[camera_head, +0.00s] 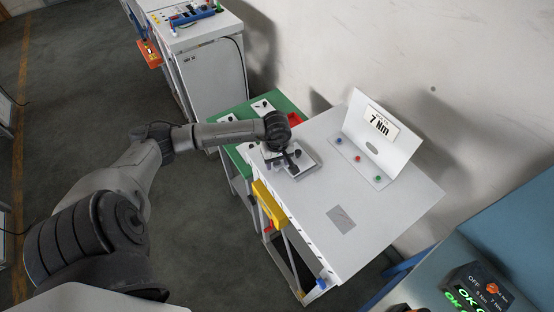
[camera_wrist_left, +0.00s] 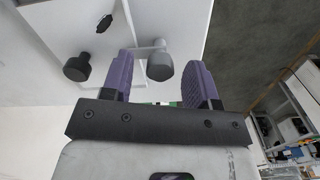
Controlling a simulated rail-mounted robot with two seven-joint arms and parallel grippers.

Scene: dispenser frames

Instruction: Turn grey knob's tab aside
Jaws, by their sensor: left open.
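The grey knob (camera_wrist_left: 160,66) shows in the left wrist view as a short round cylinder on a pale panel. A lighter tab or stem shows just above it; its exact angle is hard to tell. My left gripper (camera_wrist_left: 159,77) is open, with one purple finger on each side of the grey knob and gaps between. In the head view my left gripper (camera_head: 284,151) is over the small pale fixture (camera_head: 306,161) on the white table, and my arm hides the grey knob there. My right gripper is not in view.
A black knob (camera_wrist_left: 77,68) stands left of my fingers, with a small black part (camera_wrist_left: 104,23) above it. A green-topped table (camera_head: 240,112) adjoins behind. A yellow bin (camera_head: 269,204) hangs at the near edge.

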